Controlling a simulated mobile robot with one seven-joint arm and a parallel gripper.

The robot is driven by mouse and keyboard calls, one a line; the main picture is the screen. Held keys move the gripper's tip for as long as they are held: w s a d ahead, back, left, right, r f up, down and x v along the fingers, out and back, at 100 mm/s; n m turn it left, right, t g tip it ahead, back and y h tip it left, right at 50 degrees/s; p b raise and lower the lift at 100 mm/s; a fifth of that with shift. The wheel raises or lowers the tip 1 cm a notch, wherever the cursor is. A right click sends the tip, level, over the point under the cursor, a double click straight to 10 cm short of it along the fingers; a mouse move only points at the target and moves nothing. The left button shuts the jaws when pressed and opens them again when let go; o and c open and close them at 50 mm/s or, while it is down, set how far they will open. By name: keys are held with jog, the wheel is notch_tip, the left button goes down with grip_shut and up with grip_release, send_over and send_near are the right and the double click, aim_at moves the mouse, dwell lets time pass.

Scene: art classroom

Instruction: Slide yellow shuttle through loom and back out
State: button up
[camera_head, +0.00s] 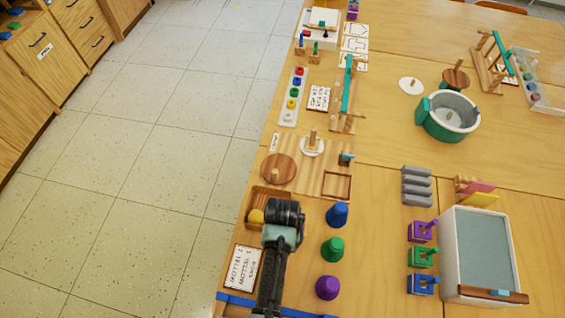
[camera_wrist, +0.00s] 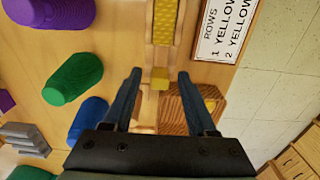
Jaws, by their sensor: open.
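My gripper (camera_head: 284,212) is over the left edge of the table in the head view, its fingers hidden. In the wrist view my gripper (camera_wrist: 158,74) is open, one finger on each side of a small yellow block (camera_wrist: 160,80). No contact with the block is visible. Past it, toward the top, a longer yellow textured strip (camera_wrist: 165,24) lies between pale wooden rails (camera_wrist: 149,24). These look like the yellow shuttle and part of the loom, but I cannot tell where one ends. My arm hides this spot in the head view.
A wooden tray (camera_wrist: 178,112) is close beside the finger on the right. A card (camera_wrist: 224,30) reads "ROWS 1 YELLOW 2 YELLOW". The table's left edge drops to tiled floor (camera_head: 150,200).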

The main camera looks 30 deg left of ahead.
jog(key=shift+f, duration=0.15)
jog(key=shift+c, duration=0.3)
grip_shut()
dwell(1.1)
